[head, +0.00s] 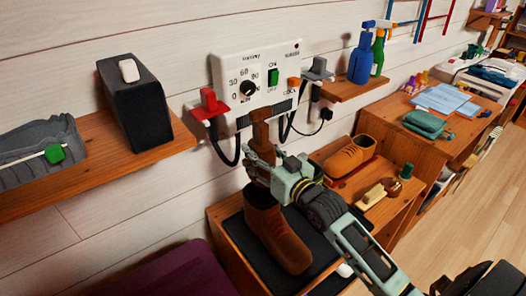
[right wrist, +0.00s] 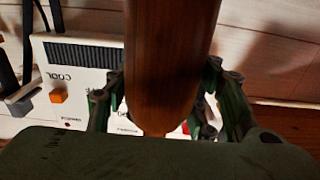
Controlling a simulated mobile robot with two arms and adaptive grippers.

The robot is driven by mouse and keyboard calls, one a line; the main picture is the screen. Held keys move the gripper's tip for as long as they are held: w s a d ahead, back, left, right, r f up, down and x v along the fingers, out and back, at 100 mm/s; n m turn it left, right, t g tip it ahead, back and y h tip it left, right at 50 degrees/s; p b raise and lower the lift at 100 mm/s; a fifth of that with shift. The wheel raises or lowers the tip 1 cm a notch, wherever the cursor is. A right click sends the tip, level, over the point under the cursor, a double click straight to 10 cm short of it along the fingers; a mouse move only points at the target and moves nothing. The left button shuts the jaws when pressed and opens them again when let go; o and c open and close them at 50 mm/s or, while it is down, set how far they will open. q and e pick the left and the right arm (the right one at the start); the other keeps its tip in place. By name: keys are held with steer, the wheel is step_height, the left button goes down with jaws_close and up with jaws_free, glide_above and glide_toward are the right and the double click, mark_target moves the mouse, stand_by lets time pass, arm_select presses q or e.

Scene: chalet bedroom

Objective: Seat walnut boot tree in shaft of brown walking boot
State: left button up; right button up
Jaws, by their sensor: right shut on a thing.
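The walnut boot tree (head: 262,138) stands upright in my right gripper (head: 266,172), over the shaft of the brown walking boot (head: 278,236). In the right wrist view the boot tree (right wrist: 172,65) fills the middle, with a finger of the right gripper (right wrist: 160,105) on each side. The right gripper is shut on it. The boot stands on a dark mat (head: 238,228), toe toward the lower right. The gripper hides the boot's opening and the tree's lower end, so I cannot tell whether the tree is inside the shaft. My left gripper is not in view.
A white wall panel (head: 240,66) with a dial, switch and cables is close behind the tree. A second brown shoe (head: 350,156) and small items share the bench to the right. A shelf (head: 100,170) with a black box (head: 134,105) is at left.

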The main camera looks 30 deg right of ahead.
steer(key=shift+r, duration=0.1)
steer(key=shift+w+d+f+b, duration=0.1)
steer(key=shift+f+b, duration=0.2)
steer(key=shift+f, duration=0.95)
steer(key=shift+f+b, duration=0.8)
steer(key=shift+f, duration=0.05)
steer(key=shift+f+b, duration=0.5)
steer(key=shift+f, duration=0.35)
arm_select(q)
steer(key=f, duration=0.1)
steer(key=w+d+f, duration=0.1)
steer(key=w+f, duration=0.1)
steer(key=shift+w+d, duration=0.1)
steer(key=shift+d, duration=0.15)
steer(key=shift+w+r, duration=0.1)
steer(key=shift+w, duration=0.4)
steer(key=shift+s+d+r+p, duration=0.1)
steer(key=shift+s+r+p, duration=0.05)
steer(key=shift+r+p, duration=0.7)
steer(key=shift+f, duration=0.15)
arm_select(e)
steer(key=shift+f, duration=0.1)
